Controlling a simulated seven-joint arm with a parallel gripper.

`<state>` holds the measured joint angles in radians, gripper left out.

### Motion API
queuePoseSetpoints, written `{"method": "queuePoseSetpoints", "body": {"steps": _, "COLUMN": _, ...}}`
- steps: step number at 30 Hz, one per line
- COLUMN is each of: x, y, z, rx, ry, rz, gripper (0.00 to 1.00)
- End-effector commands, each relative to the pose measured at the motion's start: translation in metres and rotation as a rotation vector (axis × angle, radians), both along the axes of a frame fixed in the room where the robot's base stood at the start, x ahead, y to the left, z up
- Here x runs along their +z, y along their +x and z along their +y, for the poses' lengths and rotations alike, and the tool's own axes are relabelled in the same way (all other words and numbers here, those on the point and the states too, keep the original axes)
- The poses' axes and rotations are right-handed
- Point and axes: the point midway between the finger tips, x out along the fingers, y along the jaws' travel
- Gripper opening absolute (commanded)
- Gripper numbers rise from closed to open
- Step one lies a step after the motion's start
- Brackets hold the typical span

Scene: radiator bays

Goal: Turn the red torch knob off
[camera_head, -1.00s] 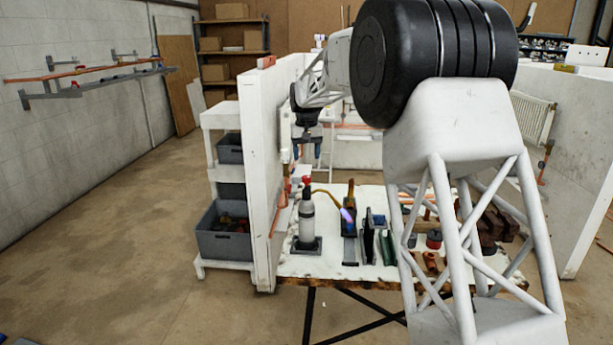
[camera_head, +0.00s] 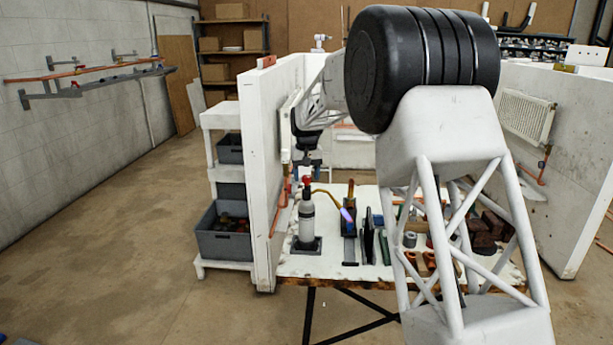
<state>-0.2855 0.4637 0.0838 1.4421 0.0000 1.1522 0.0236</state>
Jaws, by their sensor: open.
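The red knob (camera_head: 307,181) sits on top of an upright pale gas cylinder (camera_head: 306,222) on the white bench, close to the white partition. My gripper (camera_head: 309,168) is small and dark in this view, pointing down beside the partition, just above the knob in the picture. It is open and seems empty. The gap in depth between fingers and knob is hard to tell.
The white partition (camera_head: 262,170) stands directly left of the cylinder, with copper pipes (camera_head: 283,200) on its face. Dark upright plates (camera_head: 369,238) and fittings stand right of the torch. Grey bins (camera_head: 224,232) are on the shelf left. My arm hides part of the bench's right side.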

Motion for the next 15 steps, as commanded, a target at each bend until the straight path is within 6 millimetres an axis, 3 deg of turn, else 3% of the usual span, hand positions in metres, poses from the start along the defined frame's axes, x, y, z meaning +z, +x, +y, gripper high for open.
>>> {"method": "queuePoseSetpoints", "body": {"steps": 11, "x": -0.0038, "y": 0.0, "z": 0.0, "rx": 0.0, "ry": 0.0, "rz": 0.0, "gripper": 0.6}}
{"method": "queuePoseSetpoints", "body": {"steps": 15, "x": -0.0037, "y": -0.0001, "z": 0.0, "rx": 0.0, "ry": 0.0, "rz": 0.0, "gripper": 0.4}}
